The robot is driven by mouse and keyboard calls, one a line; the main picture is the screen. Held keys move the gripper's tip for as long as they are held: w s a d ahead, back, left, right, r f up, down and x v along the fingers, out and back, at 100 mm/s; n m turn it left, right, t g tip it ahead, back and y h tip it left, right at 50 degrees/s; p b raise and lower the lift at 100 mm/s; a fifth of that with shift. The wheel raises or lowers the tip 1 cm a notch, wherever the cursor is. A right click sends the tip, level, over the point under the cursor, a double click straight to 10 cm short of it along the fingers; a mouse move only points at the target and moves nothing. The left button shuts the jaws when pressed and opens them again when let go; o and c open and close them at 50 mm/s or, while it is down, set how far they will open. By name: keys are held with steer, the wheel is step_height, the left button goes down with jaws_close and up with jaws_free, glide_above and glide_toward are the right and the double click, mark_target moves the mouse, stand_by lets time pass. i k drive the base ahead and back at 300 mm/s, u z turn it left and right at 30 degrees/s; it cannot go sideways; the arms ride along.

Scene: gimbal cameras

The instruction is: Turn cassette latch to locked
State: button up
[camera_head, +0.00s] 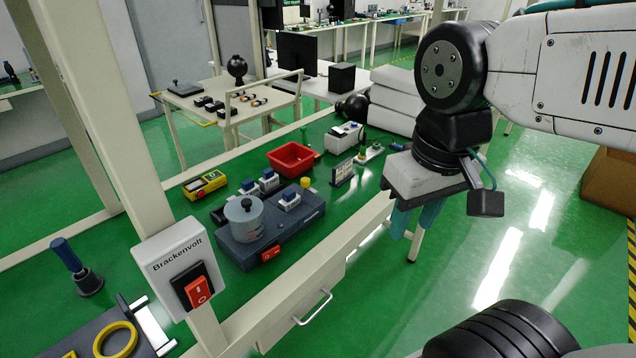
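I cannot pick out a cassette latch for certain in the head view. A dark grey unit (275,232) on the green bench top carries a light grey round canister (244,220) and has a red rocker switch (270,253) on its front.
A cream post with a Brackenvolt switch box (181,268) stands at the front left. A red tray (291,158), a yellow device (204,185) and a white box (343,137) are on the bench.

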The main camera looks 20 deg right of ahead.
mark_target(305, 182)
steer(key=z, duration=0.7)
steer(key=k, duration=0.7)
steer(key=u, duration=0.8)
steer(key=i, duration=1)
steer(key=z, duration=0.05)
